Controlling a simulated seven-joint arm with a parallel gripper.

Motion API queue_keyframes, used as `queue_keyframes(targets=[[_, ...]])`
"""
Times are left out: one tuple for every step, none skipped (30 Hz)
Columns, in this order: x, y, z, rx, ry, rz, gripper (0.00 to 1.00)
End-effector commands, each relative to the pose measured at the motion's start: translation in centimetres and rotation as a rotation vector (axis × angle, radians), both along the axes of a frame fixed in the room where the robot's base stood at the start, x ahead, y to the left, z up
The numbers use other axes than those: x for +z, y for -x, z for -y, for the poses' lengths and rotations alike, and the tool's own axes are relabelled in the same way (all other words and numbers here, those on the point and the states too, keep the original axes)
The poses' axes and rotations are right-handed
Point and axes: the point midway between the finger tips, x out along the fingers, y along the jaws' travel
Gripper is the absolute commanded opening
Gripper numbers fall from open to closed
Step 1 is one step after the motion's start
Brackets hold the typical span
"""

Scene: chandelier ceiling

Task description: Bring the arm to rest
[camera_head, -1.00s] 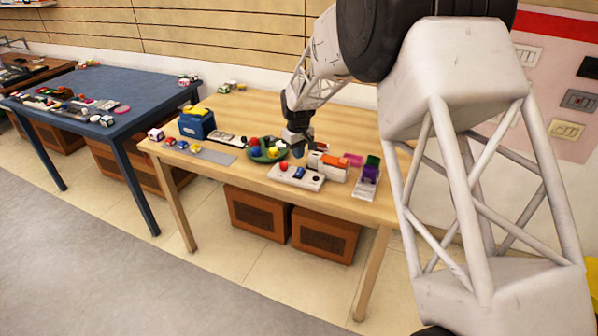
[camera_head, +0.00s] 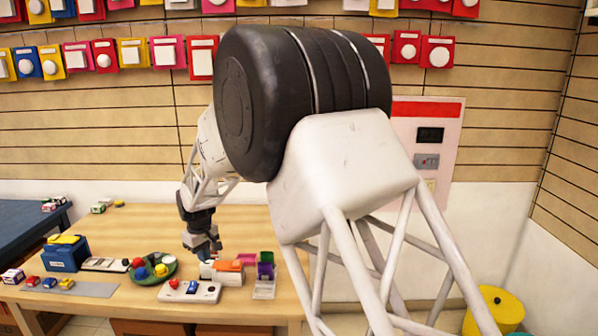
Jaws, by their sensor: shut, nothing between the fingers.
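My arm reaches across the middle of the head view. My gripper (camera_head: 203,251) hangs at its end, pointing down over the wooden table (camera_head: 140,218). It appears shut and empty, just above or behind a white box with an orange top (camera_head: 226,268). The fingertips are small and partly dark, so I cannot tell whether they touch the box.
A green plate (camera_head: 152,278) with coloured balls, a white panel with red and blue buttons (camera_head: 190,292), a blue box (camera_head: 64,255) and a small rack with purple and green blocks (camera_head: 265,272) stand near my gripper. The table's back is mostly clear.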

Motion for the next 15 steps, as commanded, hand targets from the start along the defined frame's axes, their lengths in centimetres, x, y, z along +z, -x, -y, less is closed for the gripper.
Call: queue_keyframes(targets=[[1.2,0.2,1.5,-0.021,-0.004,0.006,0.00],[1.9,0.4,2.4,-0.033,-0.006,0.008,0.00],[2.6,0.7,3.5,-0.049,-0.006,0.011,0.00],[3.3,0.9,4.3,-0.060,-0.008,0.013,0.00],[3.8,1.2,5.2,-0.072,-0.010,0.015,0.00],[4.5,1.5,6.4,-0.089,-0.011,0.018,0.00],[5.1,1.8,7.2,-0.101,-0.013,0.020,0.00],[5.6,2.1,8.0,-0.113,-0.014,0.022,0.00],[6.4,2.4,9.2,-0.129,-0.016,0.026,0.00],[6.8,2.7,10.0,-0.141,-0.017,0.027,0.00],[7.4,3.1,10.8,-0.153,-0.019,0.031,0.00],[8.1,3.5,11.9,-0.169,-0.020,0.033,0.00],[8.5,3.9,12.7,-0.182,-0.022,0.035,0.00],[9.1,4.2,13.5,-0.195,-0.024,0.038,0.00],[9.6,4.8,14.6,-0.210,-0.024,0.039,0.00]])
